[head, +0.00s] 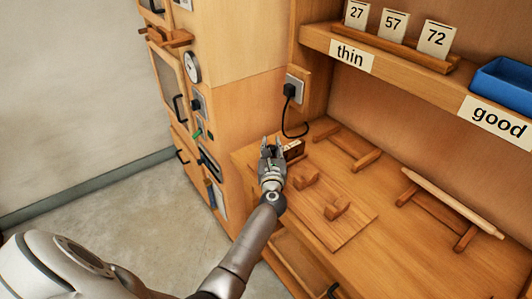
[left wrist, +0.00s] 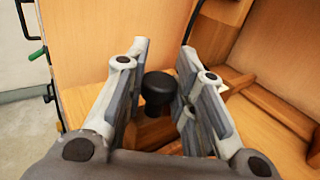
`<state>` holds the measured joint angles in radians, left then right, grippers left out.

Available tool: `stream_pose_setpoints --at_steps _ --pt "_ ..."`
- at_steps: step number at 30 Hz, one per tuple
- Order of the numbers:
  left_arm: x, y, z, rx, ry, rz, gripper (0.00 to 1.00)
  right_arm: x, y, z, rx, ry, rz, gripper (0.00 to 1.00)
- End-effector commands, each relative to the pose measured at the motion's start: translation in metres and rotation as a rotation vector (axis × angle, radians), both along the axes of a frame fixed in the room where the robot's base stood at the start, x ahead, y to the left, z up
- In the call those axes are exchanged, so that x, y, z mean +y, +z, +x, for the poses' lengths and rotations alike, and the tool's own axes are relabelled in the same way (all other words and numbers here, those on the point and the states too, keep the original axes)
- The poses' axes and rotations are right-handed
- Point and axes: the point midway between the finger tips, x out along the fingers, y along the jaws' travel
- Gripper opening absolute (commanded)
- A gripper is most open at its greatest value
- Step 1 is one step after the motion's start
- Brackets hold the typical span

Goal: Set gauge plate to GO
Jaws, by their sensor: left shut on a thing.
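My left gripper (head: 271,145) is at the back left corner of the wooden bench, beside a small wooden block (head: 294,149) with a dark mark on it. In the left wrist view a black round knob (left wrist: 158,90) stands between the two fingers, and the gripper is shut on it. The fingers hide most of the knob in the head view. No GO marking can be read, and I cannot tell whether the small block is the gauge plate. My right gripper is not in view.
A wooden board (head: 340,228) with two wooden cradles lies on the bench near the gripper. A black plug (head: 290,91) and cable hang just behind. A wooden rod (head: 455,203) rests on supports to the right. A shelf with number cards (head: 393,25) and a blue bin (head: 505,84) is above.

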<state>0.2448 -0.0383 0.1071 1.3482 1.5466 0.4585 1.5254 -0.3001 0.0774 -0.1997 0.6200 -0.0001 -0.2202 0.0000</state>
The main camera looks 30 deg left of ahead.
Motion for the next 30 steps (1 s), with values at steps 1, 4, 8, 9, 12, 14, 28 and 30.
stream_pose_setpoints --at_steps 1,4,8,9,12,14,28,30 --pt "-0.003 0.002 0.002 -0.004 -0.007 -0.002 0.0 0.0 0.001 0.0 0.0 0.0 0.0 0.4" --pt "-0.003 0.003 0.002 -0.005 -0.008 -0.002 0.0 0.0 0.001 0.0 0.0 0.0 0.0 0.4" --pt "-0.003 0.003 0.002 -0.005 -0.008 -0.003 0.32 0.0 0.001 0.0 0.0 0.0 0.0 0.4" --pt "-0.003 0.003 0.002 -0.005 -0.008 -0.003 0.37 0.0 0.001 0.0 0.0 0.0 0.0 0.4" --pt "-0.002 0.003 0.002 -0.005 -0.007 -0.002 0.47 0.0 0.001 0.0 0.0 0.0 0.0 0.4" --pt "-0.002 0.003 0.001 -0.005 -0.006 -0.002 0.47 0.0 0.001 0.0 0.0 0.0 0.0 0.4" --pt "-0.014 0.001 -0.019 -0.003 -0.006 -0.004 0.47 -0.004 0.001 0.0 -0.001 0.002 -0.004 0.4" --pt "-0.02 0.0 -0.028 -0.003 -0.006 -0.004 0.47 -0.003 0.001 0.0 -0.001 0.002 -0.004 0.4"
